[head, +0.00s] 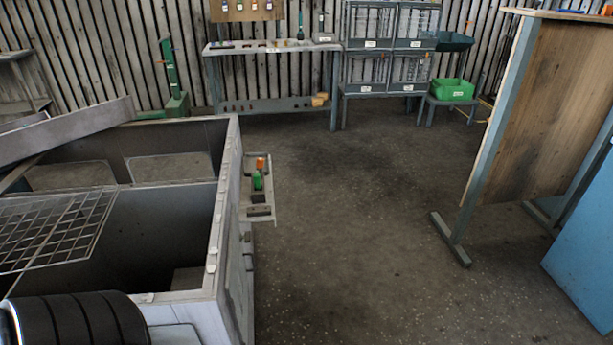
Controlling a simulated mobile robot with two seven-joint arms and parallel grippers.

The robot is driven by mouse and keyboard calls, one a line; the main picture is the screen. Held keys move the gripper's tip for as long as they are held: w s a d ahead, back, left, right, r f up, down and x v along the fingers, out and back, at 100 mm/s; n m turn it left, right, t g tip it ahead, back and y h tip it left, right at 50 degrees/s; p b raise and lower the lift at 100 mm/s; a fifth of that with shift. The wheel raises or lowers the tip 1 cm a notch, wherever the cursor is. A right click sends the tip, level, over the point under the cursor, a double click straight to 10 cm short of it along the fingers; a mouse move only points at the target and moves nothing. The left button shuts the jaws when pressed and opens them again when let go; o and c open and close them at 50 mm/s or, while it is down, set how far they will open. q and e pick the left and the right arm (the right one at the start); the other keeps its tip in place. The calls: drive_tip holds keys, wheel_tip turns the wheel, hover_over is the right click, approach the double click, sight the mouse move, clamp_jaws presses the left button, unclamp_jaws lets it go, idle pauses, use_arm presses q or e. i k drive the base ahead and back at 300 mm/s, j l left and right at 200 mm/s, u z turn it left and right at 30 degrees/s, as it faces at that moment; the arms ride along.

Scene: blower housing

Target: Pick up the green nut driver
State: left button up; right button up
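A small tool with a green handle (257,181), which looks like the green nut driver, is on a narrow side shelf (262,211). The shelf is fixed to the right side of the large grey open housing (228,190). An orange-handled tool (260,163) is just behind the green one. A dark block (259,211) lies nearer on the same shelf. The tools are small, so their shafts are hard to make out.
A wooden panel stand (540,110) is at the right. The middle floor is clear.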

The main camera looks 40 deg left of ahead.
sight(255, 176)
drive_tip(key=i+l+u, duration=0.15)
drive_tip(key=i, duration=0.35)
drive_tip(key=i+l+u, duration=0.15)
drive_tip(key=i+l, duration=0.2)
drive_tip(key=i, duration=0.2)
drive_tip(key=i+u, duration=0.25)
drive_tip(key=u, duration=0.15)
drive_tip(key=i+u, duration=0.25)
drive_tip(key=u, duration=0.2)
drive_tip(key=i+u, duration=0.2)
drive_tip(key=u, duration=0.2)
drive_tip(key=i+l+u, duration=0.1)
drive_tip(key=i+u, duration=0.25)
drive_tip(key=i+l+u, duration=0.15)
drive_tip(key=u, duration=0.15)
drive_tip(key=i+l+u, duration=0.2)
drive_tip(key=u, duration=0.15)
